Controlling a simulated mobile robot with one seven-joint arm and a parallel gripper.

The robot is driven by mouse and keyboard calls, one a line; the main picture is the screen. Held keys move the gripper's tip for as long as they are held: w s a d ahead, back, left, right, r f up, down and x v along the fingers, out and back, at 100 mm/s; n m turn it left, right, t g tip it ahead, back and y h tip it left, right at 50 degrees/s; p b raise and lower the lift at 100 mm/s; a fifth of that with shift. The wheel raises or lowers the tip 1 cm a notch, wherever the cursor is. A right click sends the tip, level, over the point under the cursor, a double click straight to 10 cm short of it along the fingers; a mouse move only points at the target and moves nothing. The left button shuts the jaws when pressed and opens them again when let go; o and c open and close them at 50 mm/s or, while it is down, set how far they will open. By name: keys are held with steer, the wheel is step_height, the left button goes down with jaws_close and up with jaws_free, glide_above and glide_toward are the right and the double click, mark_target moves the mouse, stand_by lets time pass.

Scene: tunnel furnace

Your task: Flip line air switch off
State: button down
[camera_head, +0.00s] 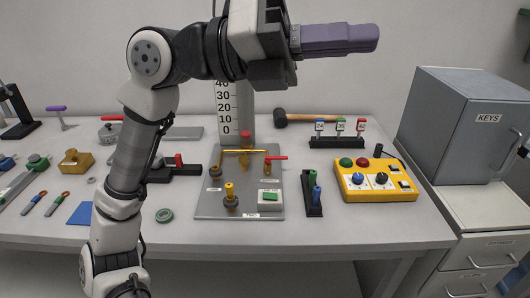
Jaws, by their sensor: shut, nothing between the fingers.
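A yellow control box (375,191) sits on the right part of the table. Its top carries a green button (346,162), a red button (362,162), two knobs with blue and black faces, and small dark switches (404,186) on the right side. Their labels are too small to read, so I cannot tell which switch is the line air switch or how it is set. My gripper (370,38), with purple fingers, is shut and empty. It points right, high above the table and well above the box.
A grey plate (208,207) with yellow valve fittings and a red lever lies left of the box. A small black holder (313,208) with blue and green pieces stands between them. A mallet (310,119) and tag rack (337,142) lie behind. A grey KEYS cabinet (470,130) stands right.

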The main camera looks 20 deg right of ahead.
steer(key=w+d+f+n+t+y, duration=0.3)
steer(key=w+d+f+y, duration=0.1)
steer(key=d+f, duration=0.35)
steer(key=n+t+y+p, duration=0.3)
steer(key=n+t+y, duration=0.5)
steer(key=y, duration=0.7)
glide_above(263, 193)
steer(key=d, duration=0.2)
step_height(263, 193, down, 15)
steer(key=g, duration=0.1)
steer(key=shift+s+d+r+n, duration=0.1)
steer(key=shift+s+n, duration=0.2)
steer(key=shift+s, duration=0.05)
steer(key=f+p, duration=0.1)
steer(key=f, duration=0.3)
steer(key=a+f+p, duration=0.1)
steer(key=f, duration=0.4)
steer(key=f+p, duration=0.2)
steer(key=f, duration=0.2)
steer(key=shift+w+a+f, duration=0.25)
steer(key=shift+a+f, duration=0.1)
steer(key=shift+a, duration=0.05)
steer(key=shift+f, duration=0.15)
steer(key=shift+f, duration=0.1)
